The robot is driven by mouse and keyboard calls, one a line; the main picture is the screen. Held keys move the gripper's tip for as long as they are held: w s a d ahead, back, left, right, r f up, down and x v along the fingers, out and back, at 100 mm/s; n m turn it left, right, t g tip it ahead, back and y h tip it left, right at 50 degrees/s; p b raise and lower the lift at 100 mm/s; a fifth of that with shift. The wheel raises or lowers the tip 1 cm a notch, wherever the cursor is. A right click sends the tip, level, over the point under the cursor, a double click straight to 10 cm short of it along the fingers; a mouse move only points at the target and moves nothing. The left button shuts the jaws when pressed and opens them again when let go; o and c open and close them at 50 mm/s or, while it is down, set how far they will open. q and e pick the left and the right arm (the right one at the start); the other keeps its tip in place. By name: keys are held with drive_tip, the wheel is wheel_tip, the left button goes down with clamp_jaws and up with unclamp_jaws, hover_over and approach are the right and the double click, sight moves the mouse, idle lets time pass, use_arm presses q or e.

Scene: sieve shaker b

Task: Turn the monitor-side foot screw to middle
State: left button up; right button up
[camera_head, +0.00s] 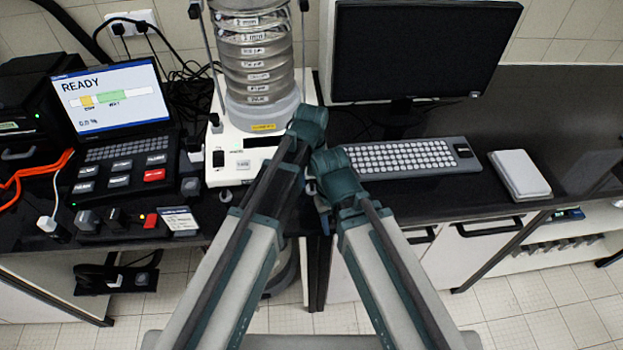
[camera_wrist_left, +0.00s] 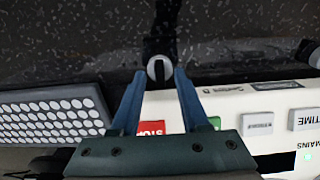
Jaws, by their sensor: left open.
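The monitor-side foot screw (camera_wrist_left: 159,68) shows in the left wrist view as a small grey round knob with a dark bar across its face. It lies beside the white shaker base (camera_wrist_left: 285,100). My left gripper (camera_wrist_left: 159,74) is open, with one blue finger on each side of the knob at its tips. I cannot tell whether either finger touches it. In the head view the sieve shaker (camera_head: 257,60) stands on its white base (camera_head: 225,150), and my arms cover that front corner. My right arm ends close by, and its jaws are not clear to see.
The monitor (camera_head: 415,50) stands right of the shaker, with the keyboard (camera_head: 400,157) in front. A white box (camera_head: 520,176) lies further right. A laptop-like control unit (camera_head: 118,120) reading READY stands left. Red and green buttons on the base sit close behind my left fingers.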

sight(311, 184)
use_arm(q)
wheel_tip(311, 184, up, 14)
drive_tip(key=p, duration=1.3)
drive_tip(key=shift+f, duration=0.2)
drive_tip(key=shift+a, duration=0.1)
drive_tip(key=s+a+m, duration=0.1)
drive_tip(key=s+a, duration=0.3)
drive_tip(key=a, duration=0.4)
drive_tip(key=s+a, duration=0.5)
drive_tip(key=a, duration=0.4)
drive_tip(key=s+d+f+m+y+b, duration=0.1)
drive_tip(key=s+d+f+m+b, duration=0.3)
drive_tip(key=d+f+b, duration=0.4)
drive_tip(key=s+d, duration=0.1)
drive_tip(key=d, duration=0.2)
drive_tip(key=shift+s+d+f+b, duration=0.15)
drive_tip(key=shift+s+f+b, duration=0.1)
drive_tip(key=shift+f+b, duration=0.15)
